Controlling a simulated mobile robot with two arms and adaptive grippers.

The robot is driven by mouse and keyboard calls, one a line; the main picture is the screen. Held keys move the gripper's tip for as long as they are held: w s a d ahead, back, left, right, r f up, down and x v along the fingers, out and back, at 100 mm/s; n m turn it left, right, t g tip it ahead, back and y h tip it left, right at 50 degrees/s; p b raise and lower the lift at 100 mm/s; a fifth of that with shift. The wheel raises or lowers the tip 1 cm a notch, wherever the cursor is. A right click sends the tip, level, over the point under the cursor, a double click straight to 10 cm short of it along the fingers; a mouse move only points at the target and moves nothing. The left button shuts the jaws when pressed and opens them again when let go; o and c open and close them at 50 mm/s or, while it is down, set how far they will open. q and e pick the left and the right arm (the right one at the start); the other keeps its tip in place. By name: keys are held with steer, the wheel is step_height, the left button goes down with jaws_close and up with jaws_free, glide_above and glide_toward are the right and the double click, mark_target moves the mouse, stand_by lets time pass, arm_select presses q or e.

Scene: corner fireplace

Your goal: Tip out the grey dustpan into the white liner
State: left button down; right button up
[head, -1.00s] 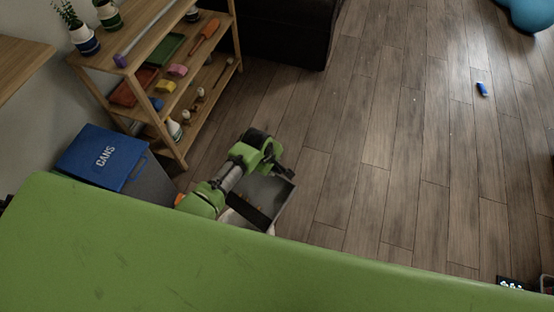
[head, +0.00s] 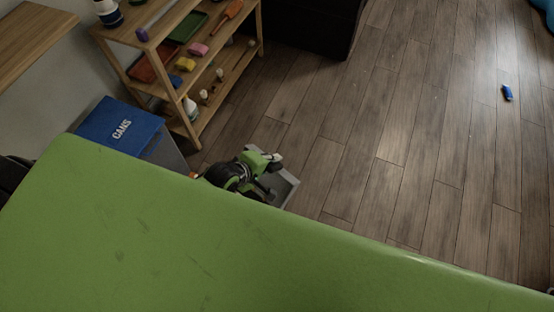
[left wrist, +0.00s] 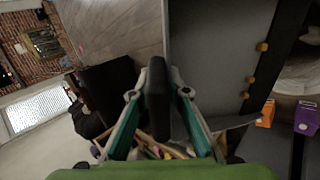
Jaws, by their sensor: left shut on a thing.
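The grey dustpan (head: 286,188) shows in the head view just past the edge of my green body. My left gripper (head: 266,182) is at it, and its lower part is hidden by my body. In the left wrist view, the gripper (left wrist: 157,105) is shut on the dark handle of the dustpan. The grey pan (left wrist: 212,55) shows there steeply turned, with several small orange-brown bits along its right side. I cannot make out the white liner in either view. My right gripper is not in view.
A grey bin with a blue CANS lid (head: 120,125) stands at the left. A wooden shelf (head: 190,133) with trays, sponges and brushes is behind it. A small blue object (head: 507,93) lies on the floor at the right. The wooden floor (head: 400,130) between is mostly clear.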

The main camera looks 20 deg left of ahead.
arm_select(q)
steer(key=shift+s+a+r+t+h+b, duration=0.2)
steer(key=shift+s+t+b, duration=0.1)
steer(key=shift+s, duration=0.15)
steer(key=shift+s+a+r+t+h+b, duration=0.15)
steer(key=shift+s+t, duration=0.15)
steer(key=shift+s, duration=0.2)
steer(key=shift+s+a+r+t+h+b, duration=0.1)
steer(key=shift+s+a+t+b, duration=0.15)
steer(key=shift+s, duration=0.2)
steer(key=s+a+r+t+h+b, duration=0.2)
steer(key=s+t+b, duration=0.3)
steer(key=s+b, duration=0.3)
steer(key=shift+s+a+b, duration=0.3)
steer(key=shift+a+b, duration=0.45)
steer(key=shift+b, duration=0.05)
steer(key=shift+p, duration=0.9)
